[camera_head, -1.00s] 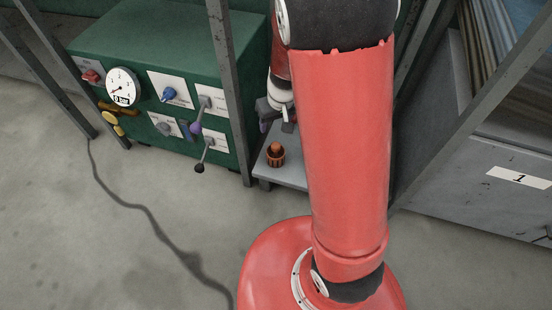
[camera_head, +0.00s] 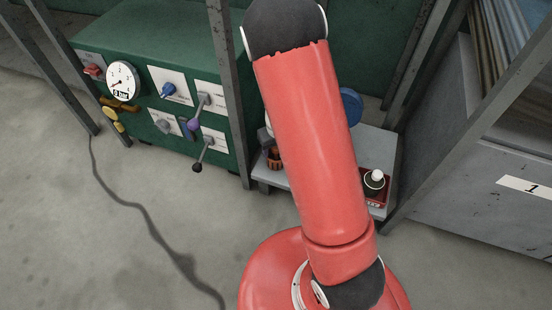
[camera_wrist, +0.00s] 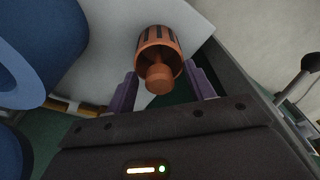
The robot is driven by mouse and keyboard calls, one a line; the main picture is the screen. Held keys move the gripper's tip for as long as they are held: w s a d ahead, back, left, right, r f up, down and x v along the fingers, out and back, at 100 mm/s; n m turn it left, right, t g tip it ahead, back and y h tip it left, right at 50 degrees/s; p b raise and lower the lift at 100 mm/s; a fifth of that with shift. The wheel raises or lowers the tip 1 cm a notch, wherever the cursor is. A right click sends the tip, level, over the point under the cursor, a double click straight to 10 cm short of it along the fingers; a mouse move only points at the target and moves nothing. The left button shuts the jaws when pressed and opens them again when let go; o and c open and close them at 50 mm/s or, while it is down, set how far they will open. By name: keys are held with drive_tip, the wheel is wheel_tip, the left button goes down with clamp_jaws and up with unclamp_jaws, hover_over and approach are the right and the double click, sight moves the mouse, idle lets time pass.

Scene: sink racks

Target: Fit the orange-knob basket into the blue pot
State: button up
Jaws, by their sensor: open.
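The orange-knob basket (camera_wrist: 157,42) is a brown-orange slotted cup with a round knob facing the wrist camera. It stands on the grey shelf and also shows, partly hidden by my arm, in the head view (camera_head: 274,163). My gripper (camera_wrist: 161,72) is open, with its two purple fingers on either side of the knob. I cannot tell whether they touch it. A large blue round thing, likely the blue pot (camera_wrist: 45,45), is left of the basket in the wrist view. In the head view a blue edge of it (camera_head: 351,105) shows right of my arm.
The grey shelf (camera_head: 385,142) also carries a red base with a white ball (camera_head: 374,183) at right. A green panel box (camera_head: 150,60) with levers stands left, one lever (camera_head: 200,158) jutting out near the shelf. Grey rack posts (camera_head: 228,95) flank the shelf.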

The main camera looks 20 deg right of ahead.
drive_tip(key=shift+c, duration=0.3)
clamp_jaws()
drive_tip(key=shift+r, duration=0.15)
